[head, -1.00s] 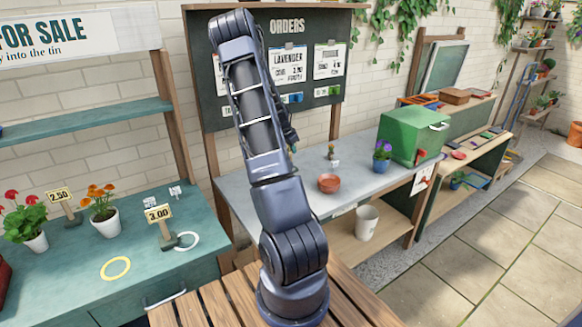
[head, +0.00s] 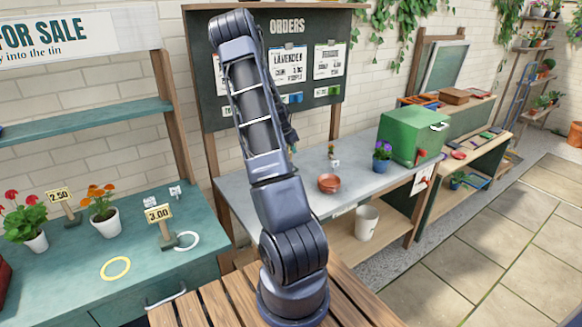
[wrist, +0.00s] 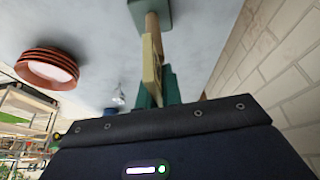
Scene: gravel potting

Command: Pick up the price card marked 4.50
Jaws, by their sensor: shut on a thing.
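A cream price card (wrist: 149,70) on a wooden stem with a green base (wrist: 150,14) shows nearly edge-on in the wrist view. Its face is turned away, so I cannot read its number. My gripper (wrist: 159,92) has its green fingers shut on this card. In the head view my arm hides the card and most of the gripper, which is over the grey bench (head: 290,195). Two other price cards stand on the green table at left, one marked 3.00 (head: 158,214) and one marked 2.50 (head: 60,195).
The dish also shows in the wrist view (wrist: 47,68). A dark orders board and brick wall (wrist: 285,75) rise behind.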

